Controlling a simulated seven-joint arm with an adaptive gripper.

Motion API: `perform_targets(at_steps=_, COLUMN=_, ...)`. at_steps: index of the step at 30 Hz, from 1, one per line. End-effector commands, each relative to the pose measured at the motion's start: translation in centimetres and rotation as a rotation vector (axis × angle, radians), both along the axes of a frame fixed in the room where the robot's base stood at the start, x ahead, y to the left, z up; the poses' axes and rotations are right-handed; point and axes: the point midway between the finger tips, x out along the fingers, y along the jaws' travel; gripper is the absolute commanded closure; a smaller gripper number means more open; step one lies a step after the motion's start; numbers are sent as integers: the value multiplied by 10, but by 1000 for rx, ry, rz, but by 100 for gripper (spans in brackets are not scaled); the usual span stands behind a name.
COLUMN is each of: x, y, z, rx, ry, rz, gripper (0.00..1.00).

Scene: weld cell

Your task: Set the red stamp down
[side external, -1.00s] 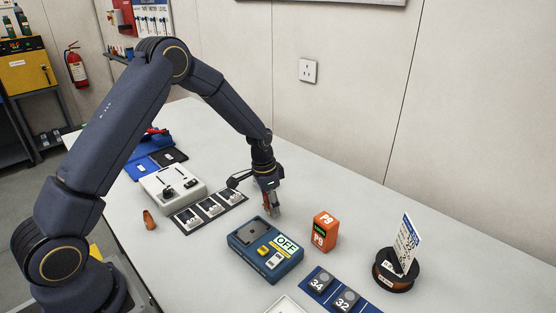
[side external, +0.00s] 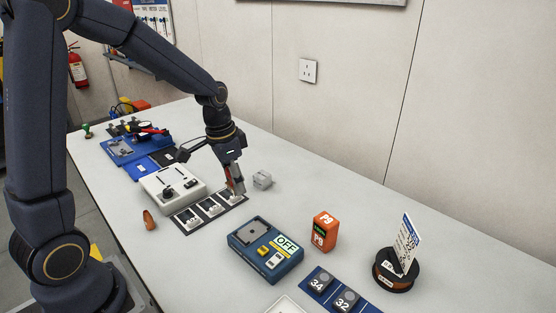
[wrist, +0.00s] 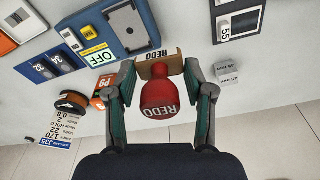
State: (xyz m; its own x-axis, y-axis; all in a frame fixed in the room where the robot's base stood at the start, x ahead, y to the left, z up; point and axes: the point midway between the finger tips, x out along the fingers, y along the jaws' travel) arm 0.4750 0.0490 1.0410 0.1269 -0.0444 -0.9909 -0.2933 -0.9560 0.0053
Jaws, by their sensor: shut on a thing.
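The red stamp (wrist: 160,98), marked REDO, is between the two fingers of my gripper (wrist: 160,78) in the wrist view. My gripper is shut on it. A tan plate (wrist: 158,56) with REDO lettering shows just beyond the stamp; I cannot tell if it is part of the stamp. In the side view my gripper (side external: 236,188) is low over the right end of a dark strip with several white-labelled squares (side external: 210,209). A bit of red shows at the fingers there. Whether the stamp touches the surface is hard to tell.
A small grey block (side external: 262,180) stands just right of my gripper. A white control box (side external: 172,188) is to the left. A blue tester marked OFF (side external: 265,248), an orange P9 box (side external: 325,231) and a spool with a card (side external: 394,270) stand to the right.

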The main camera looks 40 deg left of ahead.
Motion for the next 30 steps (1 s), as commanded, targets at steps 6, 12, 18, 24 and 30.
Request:
perform_targets(at_steps=6, x=48, y=90, z=8, rx=-2, ry=-12, rz=232, gripper=81)
perform_targets(at_steps=12, x=56, y=175, z=0, rx=9, ry=-9, rz=410, gripper=81)
perform_targets(at_steps=18, x=47, y=208, z=-16, rx=9, ry=12, rz=478, gripper=81)
perform_targets(at_steps=24, x=77, y=227, z=-35, rx=8, ry=15, rz=485, gripper=81)
perform_targets(at_steps=30, x=120, y=247, z=-56, rx=9, ry=14, rz=483, gripper=81)
